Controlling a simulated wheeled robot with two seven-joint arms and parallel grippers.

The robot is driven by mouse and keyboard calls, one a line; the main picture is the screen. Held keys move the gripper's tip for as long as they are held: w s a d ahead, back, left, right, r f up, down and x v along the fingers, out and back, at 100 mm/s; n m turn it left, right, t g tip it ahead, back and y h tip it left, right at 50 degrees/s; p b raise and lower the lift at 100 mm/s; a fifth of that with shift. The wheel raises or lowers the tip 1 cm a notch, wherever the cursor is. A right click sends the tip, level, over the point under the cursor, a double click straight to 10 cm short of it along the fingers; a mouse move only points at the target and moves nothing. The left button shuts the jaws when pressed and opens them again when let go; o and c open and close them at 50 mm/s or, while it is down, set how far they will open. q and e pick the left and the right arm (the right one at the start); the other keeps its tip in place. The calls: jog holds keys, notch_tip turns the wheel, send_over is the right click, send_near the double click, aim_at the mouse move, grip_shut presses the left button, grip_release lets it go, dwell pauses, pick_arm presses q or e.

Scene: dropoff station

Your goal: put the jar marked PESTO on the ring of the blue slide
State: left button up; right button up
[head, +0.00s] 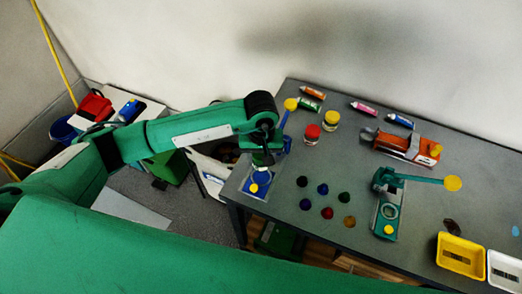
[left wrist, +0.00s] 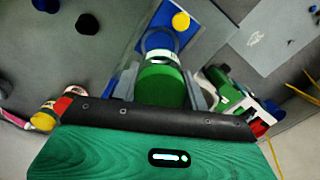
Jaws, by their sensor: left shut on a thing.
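My left gripper (head: 263,158) is shut on a jar with a green lid (left wrist: 161,86) at the left end of the table. Its label cannot be read in either view. I cannot tell whether the jar touches the ring. My right gripper is not in view.
A red-lidded jar (head: 312,134) and a yellow-lidded jar (head: 331,120) stand behind. A teal slide (head: 385,217) with a ring is to the right. A yellow tray (head: 461,256) is at the front right.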

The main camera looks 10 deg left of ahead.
pick_arm(q)
jog(key=shift+f+b, duration=0.55)
jog(key=shift+f, duration=1.45)
notch_tip(320, 180, down, 3)
jog(key=b, duration=0.2)
jog(key=shift+r+b, duration=0.15)
jog(key=shift+b, duration=0.15)
jog(key=shift+b, duration=0.9)
jog(key=o, duration=1.1)
jog(key=shift+r, duration=0.1)
